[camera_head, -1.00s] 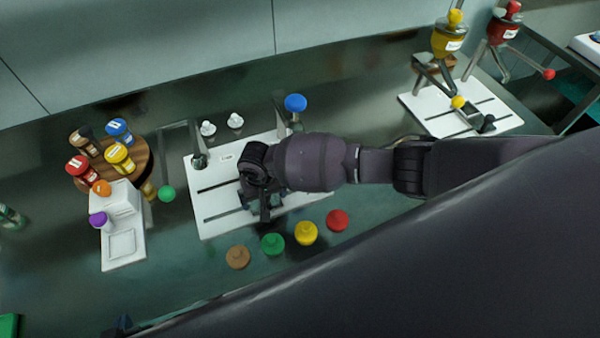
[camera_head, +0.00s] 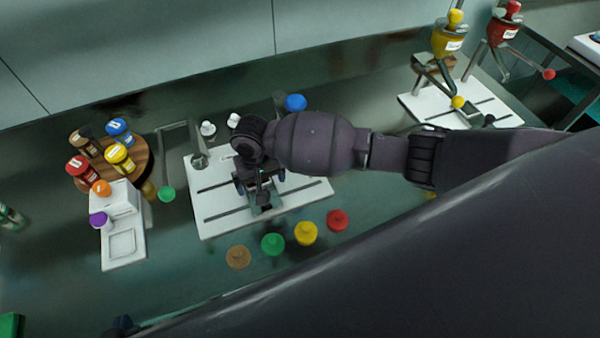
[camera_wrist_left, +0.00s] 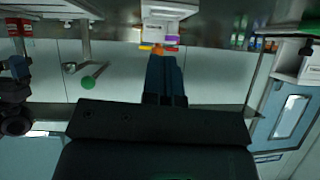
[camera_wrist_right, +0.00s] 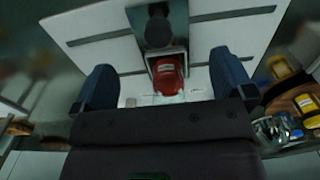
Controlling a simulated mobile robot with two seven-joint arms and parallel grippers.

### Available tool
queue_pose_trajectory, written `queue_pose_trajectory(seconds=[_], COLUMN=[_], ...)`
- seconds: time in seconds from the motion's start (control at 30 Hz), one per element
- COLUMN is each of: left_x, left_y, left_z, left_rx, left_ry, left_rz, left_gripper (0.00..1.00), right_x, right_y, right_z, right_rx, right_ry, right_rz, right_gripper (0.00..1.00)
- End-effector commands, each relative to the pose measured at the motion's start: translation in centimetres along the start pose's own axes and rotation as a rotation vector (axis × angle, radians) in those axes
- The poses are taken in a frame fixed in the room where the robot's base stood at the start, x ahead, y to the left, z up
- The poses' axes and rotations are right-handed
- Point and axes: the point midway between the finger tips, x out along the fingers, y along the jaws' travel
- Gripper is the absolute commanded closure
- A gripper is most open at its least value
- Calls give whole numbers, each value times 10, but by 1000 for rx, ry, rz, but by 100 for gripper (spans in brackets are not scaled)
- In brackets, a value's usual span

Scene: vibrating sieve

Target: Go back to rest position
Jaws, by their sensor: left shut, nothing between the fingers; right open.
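My right arm comes in from the right in the head view. Its gripper (camera_head: 260,188) hangs over the left white slotted plate (camera_head: 217,225). In the right wrist view, the right gripper (camera_wrist_right: 165,85) is open, its blue-tipped fingers apart on either side of a red container (camera_wrist_right: 167,75) in a small holder on the plate. The container is hidden in the head view.
A wooden round tray (camera_head: 140,152) with several jars and a white stand (camera_head: 123,255) are at the left. Brown (camera_head: 238,257), green (camera_head: 272,244), yellow (camera_head: 305,233) and red (camera_head: 337,220) lids lie in front of the plate. Another white plate (camera_head: 420,110) with funnels stands back right.

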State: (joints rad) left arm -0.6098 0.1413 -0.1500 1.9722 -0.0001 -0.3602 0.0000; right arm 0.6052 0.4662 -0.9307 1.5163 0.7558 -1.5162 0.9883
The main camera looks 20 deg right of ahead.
Motion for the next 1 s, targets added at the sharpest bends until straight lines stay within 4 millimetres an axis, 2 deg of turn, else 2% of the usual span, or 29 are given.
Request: queue_pose_trajectory(seconds=[0.17, 0.77, 0.87, 1.0], left_x=[0, 0, 1, 0], left_y=[0, 0, 0, 0], left_z=[0, 0, 12, 16], left_rx=[0, 0, -1, -2], left_ry=[0, 3, -19, -28], left_rz=[0, 0, -1, -1], left_gripper=[100, 100, 100, 100], right_x=[-7, -6, -6, -17], right_y=[0, 0, -5, -25], right_z=[0, 0, -4, -26], right_rx=[0, 0, -82, -260], right_ry=[1, 0, 26, 191], right_rz=[-1, -1, -31, -118], right_gripper=[0, 0, 0, 0])
